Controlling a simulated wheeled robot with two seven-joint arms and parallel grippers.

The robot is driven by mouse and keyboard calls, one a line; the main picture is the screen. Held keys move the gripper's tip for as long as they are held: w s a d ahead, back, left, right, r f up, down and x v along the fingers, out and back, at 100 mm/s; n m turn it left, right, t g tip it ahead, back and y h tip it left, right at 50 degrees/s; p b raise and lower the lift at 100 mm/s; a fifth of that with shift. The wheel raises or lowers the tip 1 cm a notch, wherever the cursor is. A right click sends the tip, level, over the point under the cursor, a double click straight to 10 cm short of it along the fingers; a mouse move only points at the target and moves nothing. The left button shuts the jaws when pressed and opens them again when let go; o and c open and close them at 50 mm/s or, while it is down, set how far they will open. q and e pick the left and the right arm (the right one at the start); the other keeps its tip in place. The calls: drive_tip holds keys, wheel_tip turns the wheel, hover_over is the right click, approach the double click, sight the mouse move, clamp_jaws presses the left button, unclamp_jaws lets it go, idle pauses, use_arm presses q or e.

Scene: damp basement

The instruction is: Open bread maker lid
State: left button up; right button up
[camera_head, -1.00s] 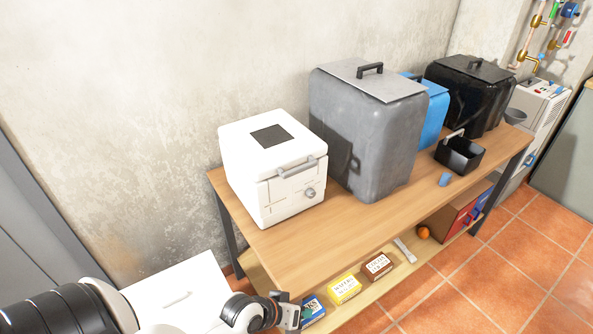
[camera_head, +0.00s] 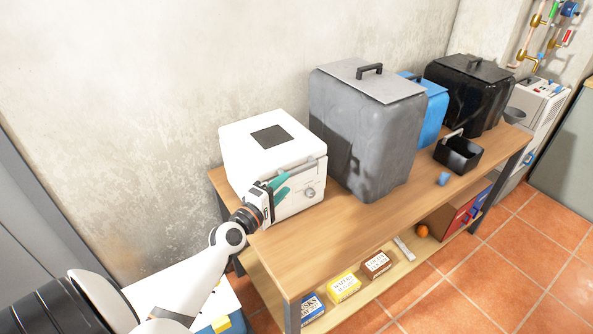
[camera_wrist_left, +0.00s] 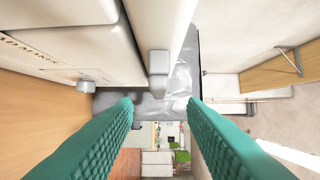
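The white bread maker (camera_head: 265,150) stands on the near-left end of the wooden bench, its lid (camera_head: 295,143) down. Its front handle (camera_head: 300,164) is partly hidden in the head view by my left gripper (camera_head: 281,183). That gripper has teal fingers and is at the front of the bread maker, just below the lid's front edge. In the left wrist view, the fingers (camera_wrist_left: 160,102) are wide apart with nothing clamped. The grey end of the handle (camera_wrist_left: 158,70) shows ahead between them, and a round knob (camera_wrist_left: 86,86) is to the left. My right gripper is not in view.
A large grey bin (camera_head: 370,130) stands close right of the bread maker. Farther along are a blue bin (camera_head: 434,115), a black bin (camera_head: 470,90) and a small black basket (camera_head: 458,154). Several boxes lie on the lower shelf (camera_head: 375,287). Bare bench top lies in front.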

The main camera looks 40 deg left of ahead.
sight(296, 173)
use_arm(q)
drive_tip(key=w, duration=0.7)
drive_tip(key=shift+s, duration=0.1)
clamp_jaws()
